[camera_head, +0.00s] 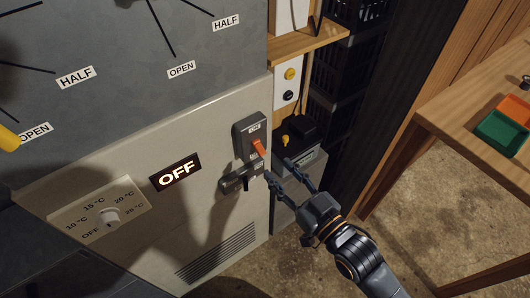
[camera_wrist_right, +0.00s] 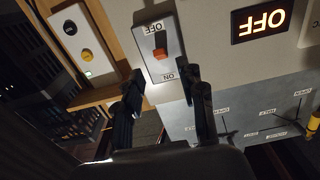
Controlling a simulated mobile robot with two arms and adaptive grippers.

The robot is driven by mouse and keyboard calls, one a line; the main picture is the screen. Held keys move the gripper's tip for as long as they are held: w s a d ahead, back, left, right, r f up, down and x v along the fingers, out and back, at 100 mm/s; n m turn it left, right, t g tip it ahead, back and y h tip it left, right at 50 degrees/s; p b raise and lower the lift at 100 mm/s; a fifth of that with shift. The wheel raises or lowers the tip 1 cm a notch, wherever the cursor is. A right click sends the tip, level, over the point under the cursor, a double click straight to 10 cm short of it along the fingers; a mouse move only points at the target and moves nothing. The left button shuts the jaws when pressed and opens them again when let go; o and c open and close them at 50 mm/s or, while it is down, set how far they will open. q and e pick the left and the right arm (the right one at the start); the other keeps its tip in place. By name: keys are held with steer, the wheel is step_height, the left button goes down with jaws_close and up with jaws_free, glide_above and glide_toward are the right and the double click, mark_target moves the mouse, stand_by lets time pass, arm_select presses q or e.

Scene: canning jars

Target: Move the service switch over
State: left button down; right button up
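The service switch is a grey box (camera_head: 246,131) with an orange lever (camera_head: 259,147) on the pale cabinet front. In the right wrist view the box (camera_wrist_right: 172,70) shows upside-down OFF and ON labels at opposite ends, with the orange lever (camera_wrist_right: 160,53) between them. A lit display (camera_head: 175,172) on the cabinet reads OFF; it also shows in the wrist view (camera_wrist_right: 262,20). My right gripper (camera_head: 278,170) is open and empty, its fingers apart just below and right of the lever in the head view. Contact with the switch cannot be told. My left gripper is not in view.
A temperature dial (camera_head: 109,217) is at lower left, below large grey gauges (camera_head: 120,55). A wooden table (camera_head: 462,112) with trays is at the right.

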mark_target(264, 154)
steer(key=x, duration=0.6)
steer(key=shift+w+a, duration=0.2)
steer(key=shift+w, duration=0.05)
jaws_close()
